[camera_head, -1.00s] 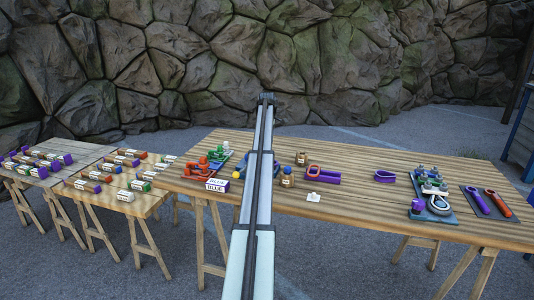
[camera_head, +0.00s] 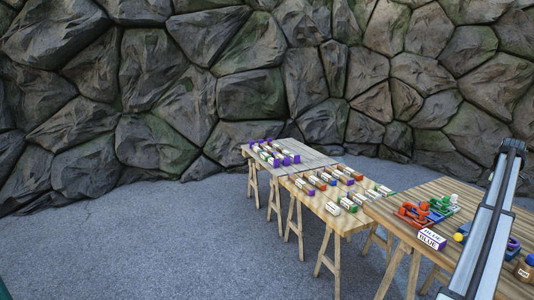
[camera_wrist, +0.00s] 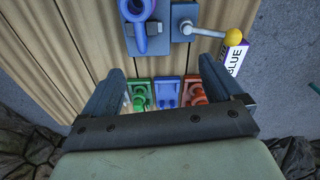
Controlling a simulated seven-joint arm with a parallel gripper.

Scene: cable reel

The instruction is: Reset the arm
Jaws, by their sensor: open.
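My gripper (camera_wrist: 160,80) shows in the wrist view with its two fingers wide apart and nothing held between them. It is above the wooden table, pointing at its edge. Beyond the fingers are a green fixture (camera_wrist: 139,92), a blue fixture (camera_wrist: 167,92) and a red fixture (camera_wrist: 196,92). In the head view my arm reaches up along the right side, over the right-hand table (camera_head: 448,188). The fingers cannot be made out there.
A white box marked BLUE (camera_head: 432,240) stands at the right-hand table's near edge; it also shows in the wrist view (camera_wrist: 236,62). Red clamps (camera_head: 412,212) sit behind it. Two smaller tables (camera_head: 350,222) (camera_head: 296,157) carry several small boxes. Open paving lies left; a rock wall stands behind.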

